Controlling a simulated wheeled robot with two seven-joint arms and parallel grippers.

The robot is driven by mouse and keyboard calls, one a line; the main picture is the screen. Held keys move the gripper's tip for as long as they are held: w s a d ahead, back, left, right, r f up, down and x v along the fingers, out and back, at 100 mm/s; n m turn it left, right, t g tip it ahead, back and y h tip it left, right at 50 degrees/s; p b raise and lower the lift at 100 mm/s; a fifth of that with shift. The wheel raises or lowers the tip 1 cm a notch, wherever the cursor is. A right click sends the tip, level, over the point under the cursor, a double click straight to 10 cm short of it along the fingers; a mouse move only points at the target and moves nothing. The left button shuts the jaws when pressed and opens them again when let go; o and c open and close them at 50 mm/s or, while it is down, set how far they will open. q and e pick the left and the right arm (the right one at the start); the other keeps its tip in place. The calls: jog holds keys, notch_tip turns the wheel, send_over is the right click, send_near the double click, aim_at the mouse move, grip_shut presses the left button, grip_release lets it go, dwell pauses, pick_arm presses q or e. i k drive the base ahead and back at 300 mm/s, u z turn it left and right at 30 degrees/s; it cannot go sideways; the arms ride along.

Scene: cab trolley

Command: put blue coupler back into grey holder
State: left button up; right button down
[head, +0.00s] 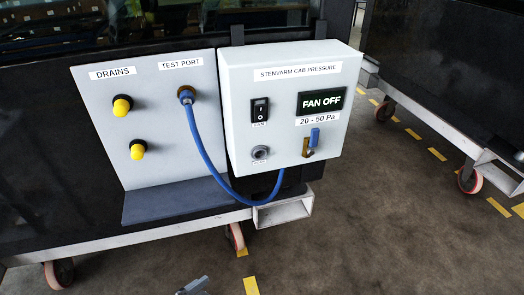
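The blue coupler (187,98) sits on the brass test port of the left panel, under the "TEST PORT" label. A blue hose (209,164) hangs from it in a loop and runs under the white control box. The grey holder (260,153) looks like a round grey ring low on the front of the box, and it appears empty. The tip of a grey gripper (193,287), seemingly my left, shows at the bottom edge, well below the panel and apart from the coupler. Its finger opening is unclear. My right gripper is not clearly in view.
The white box (240,100) carries a black rocker switch (260,111), a "FAN OFF" display (320,102) and a brass valve with a blue lever (314,138). Two yellow-capped drains (122,107) are on the left panel. A grey shelf (170,202) juts out below.

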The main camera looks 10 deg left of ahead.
aim_at(187, 97)
jog(key=z, duration=1.1)
jog(key=i, duration=1.35)
jog(key=u, duration=2.75)
